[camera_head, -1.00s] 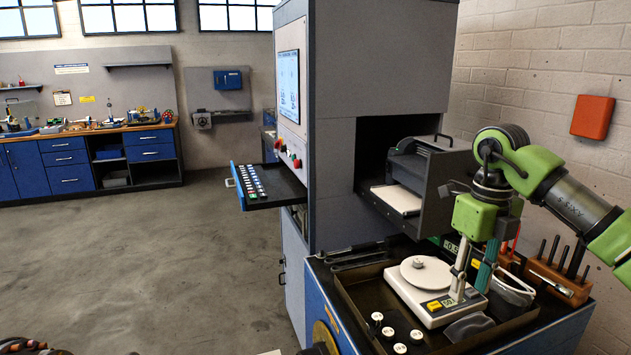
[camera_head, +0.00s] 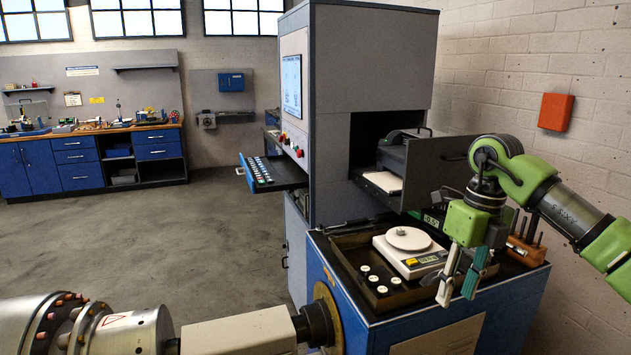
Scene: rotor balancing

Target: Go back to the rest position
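My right gripper (camera_head: 458,291) hangs from the green arm at the right, with its fingers pointing down over the right front part of the bench tray. The two fingers are apart and nothing shows between them. A white scale (camera_head: 414,255) with a round white pan (camera_head: 408,238) stands in the tray, just left of the gripper and partly hidden by it. My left gripper is not in view.
The dark tray (camera_head: 350,243) holds several small white-topped weights. A tall cabinet (camera_head: 372,55) has an open drawer (camera_head: 279,178) and an open bay. A rotor shaft (camera_head: 240,332) lies at lower left. A tool block (camera_head: 526,252) stands behind the gripper. The left floor is clear.

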